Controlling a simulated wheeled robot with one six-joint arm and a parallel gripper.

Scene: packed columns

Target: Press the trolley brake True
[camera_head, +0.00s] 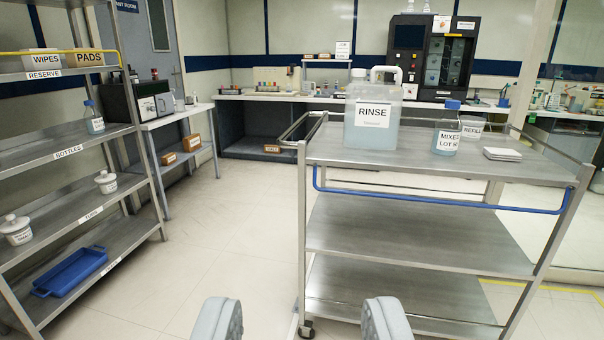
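The steel trolley (410,236) stands upright on the floor at the right, with three shelves and a blue push bar (440,200) along its near side. One dark caster (306,328) shows below its near left corner post, close to the bottom edge of the picture. A small pale part shows beside this caster, but I cannot tell whether it is the brake. The other near wheel is out of view. My gripper (301,318) shows at the bottom as two grey fingers, wide apart and empty. It appears in front of the trolley's left corner, apart from it.
A rinse jug (373,120), a blue-capped bottle (446,130), a refill tub (472,127) and white pads (502,154) stand on the trolley's top. A steel rack (75,150) with a blue tray (70,272) stands left. Bare floor (225,235) lies between.

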